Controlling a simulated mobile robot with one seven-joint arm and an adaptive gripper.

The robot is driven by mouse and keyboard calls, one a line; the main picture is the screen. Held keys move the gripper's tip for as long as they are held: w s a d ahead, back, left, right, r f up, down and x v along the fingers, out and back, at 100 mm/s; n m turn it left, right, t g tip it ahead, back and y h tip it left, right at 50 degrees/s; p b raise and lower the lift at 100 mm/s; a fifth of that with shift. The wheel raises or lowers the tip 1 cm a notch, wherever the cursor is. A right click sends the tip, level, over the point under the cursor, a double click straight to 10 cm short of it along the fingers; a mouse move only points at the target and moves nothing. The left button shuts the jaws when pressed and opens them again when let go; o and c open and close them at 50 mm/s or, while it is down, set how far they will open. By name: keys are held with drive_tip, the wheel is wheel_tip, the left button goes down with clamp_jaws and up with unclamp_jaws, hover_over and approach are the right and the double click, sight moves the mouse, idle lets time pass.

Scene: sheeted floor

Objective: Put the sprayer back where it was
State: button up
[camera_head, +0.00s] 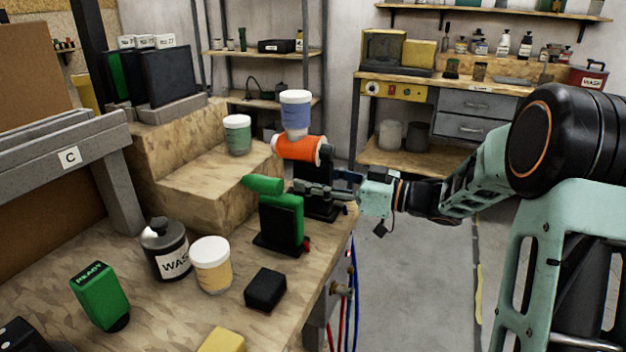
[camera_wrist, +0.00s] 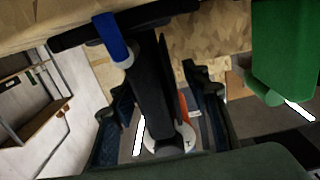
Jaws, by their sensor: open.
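An orange sprayer (camera_head: 297,148) with a blue, white-lidded cup (camera_head: 296,112) on top stands upright near the bench's right edge. Its black handle runs down to a black base. My gripper (camera_head: 318,189) is at this handle, reaching in from the right. In the wrist view, the open fingers (camera_wrist: 162,92) lie on either side of the black handle (camera_wrist: 152,85); I cannot tell whether either touches it. A second, green sprayer (camera_head: 281,215) with a black base stands in front of it, and shows at the right of the wrist view (camera_wrist: 285,45).
On the bench (camera_head: 190,320) are a WASH can (camera_head: 165,250), a yellow white-lidded jar (camera_head: 212,265), a black block (camera_head: 265,290) and a green READY device (camera_head: 100,295). A wooden step (camera_head: 205,185) holds a green jar (camera_head: 237,135). Open floor (camera_head: 420,270) lies right.

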drive_tip(key=p+v, duration=0.2)
drive_tip(key=v, duration=1)
drive_tip(key=shift+w, duration=0.1)
